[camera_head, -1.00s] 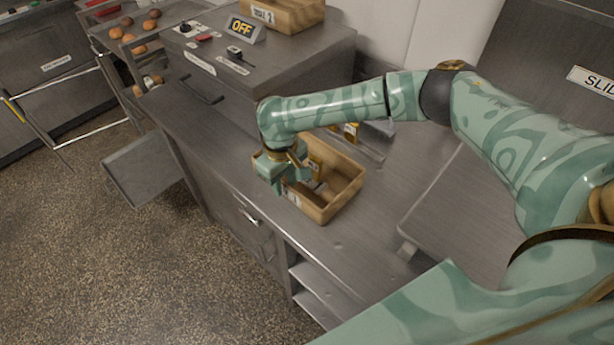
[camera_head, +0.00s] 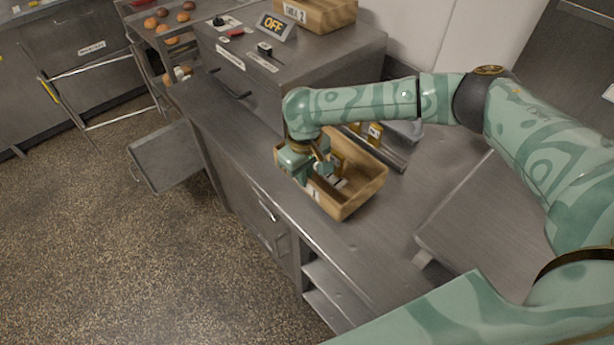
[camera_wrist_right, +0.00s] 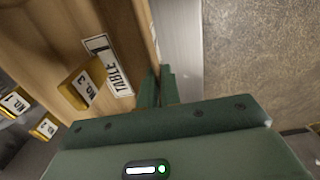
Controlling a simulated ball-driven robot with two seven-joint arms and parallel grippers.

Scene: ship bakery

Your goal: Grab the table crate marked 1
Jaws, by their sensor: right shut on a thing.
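The light wooden table crate marked 1 (camera_head: 362,196) stands on the steel counter, open at the top. In the right wrist view its wall (camera_wrist_right: 60,25) carries a white label reading TABLE 1 (camera_wrist_right: 108,66). My right gripper (camera_head: 308,178) is at the crate's left front side, pointing down. In the right wrist view its fingers (camera_wrist_right: 158,88) are shut on the crate's wall near the label. The arm hides part of the crate and its contents. My left gripper is not in view.
A crate marked TABLE 2 (camera_head: 318,14) stands on the steel unit behind, near an OFF sign (camera_head: 275,25). Yellow tags No. 1 (camera_wrist_right: 14,104), No. 2 (camera_wrist_right: 44,126) and No. 3 (camera_wrist_right: 82,88) show in the wrist view. Bare counter (camera_head: 355,255) lies in front.

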